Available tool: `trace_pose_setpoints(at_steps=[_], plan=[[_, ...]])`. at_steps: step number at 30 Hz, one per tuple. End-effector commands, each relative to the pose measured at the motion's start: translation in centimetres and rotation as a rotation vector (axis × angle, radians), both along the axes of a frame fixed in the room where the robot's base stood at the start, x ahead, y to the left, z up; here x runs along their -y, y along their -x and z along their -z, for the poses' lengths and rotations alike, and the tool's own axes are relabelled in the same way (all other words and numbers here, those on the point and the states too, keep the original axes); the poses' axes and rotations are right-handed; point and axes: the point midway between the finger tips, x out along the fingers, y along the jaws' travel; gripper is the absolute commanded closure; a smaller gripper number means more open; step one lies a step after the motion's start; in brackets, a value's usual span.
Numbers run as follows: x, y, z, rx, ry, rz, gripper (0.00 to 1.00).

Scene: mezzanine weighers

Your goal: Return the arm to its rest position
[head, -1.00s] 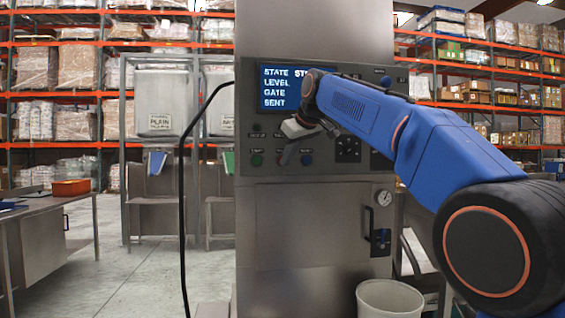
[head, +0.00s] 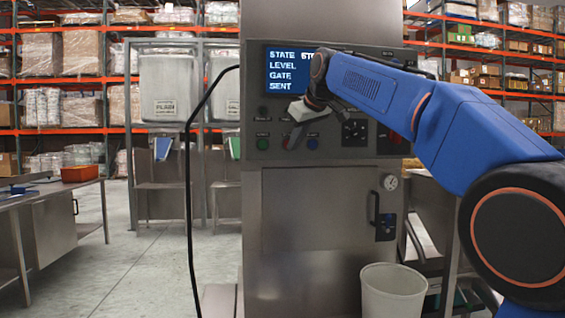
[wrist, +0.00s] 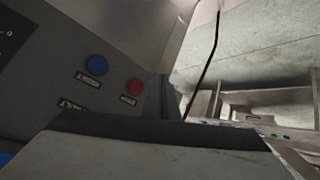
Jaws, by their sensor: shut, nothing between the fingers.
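My blue arm (head: 480,135) reaches in from the right towards the steel machine's control panel (head: 385,145). My gripper (head: 292,128) is at its end, in front of the panel just below the screen. It is shut and empty. A pale grey gripper part shows there, and the fingertips are small and hard to make out. In the wrist view a pale block with a dark edge, which seems to be my gripper (wrist: 150,138), fills the bottom. The panel's blue button (wrist: 96,64) and red button (wrist: 135,86) show behind it. I cannot tell whether the gripper touches the panel.
The lit screen (head: 280,85) is partly covered by my arm. A black cable (head: 189,200) hangs left of the machine. A pale bin (head: 392,295) stands at its front right. A steel bench with an orange tray (head: 82,173) is at left. Open floor lies between.

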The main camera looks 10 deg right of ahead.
Motion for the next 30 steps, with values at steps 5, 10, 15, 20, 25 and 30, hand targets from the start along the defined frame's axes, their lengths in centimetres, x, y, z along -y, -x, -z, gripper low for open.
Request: trace_pose_setpoints(at_steps=[5,10,15,20,25,30], plan=[[0.4,0.7,0.4,-0.007,-0.002,0.010,1.00],[2.6,4.0,2.9,-0.048,-0.015,0.062,1.00],[5.5,9.1,7.3,-0.109,-0.033,0.139,1.00],[7.9,14.2,12.1,-0.166,-0.050,0.212,1.00],[10.3,19.9,17.8,-0.221,-0.065,0.291,1.00],[12.3,25.9,24.2,-0.276,-0.082,0.369,1.00]])
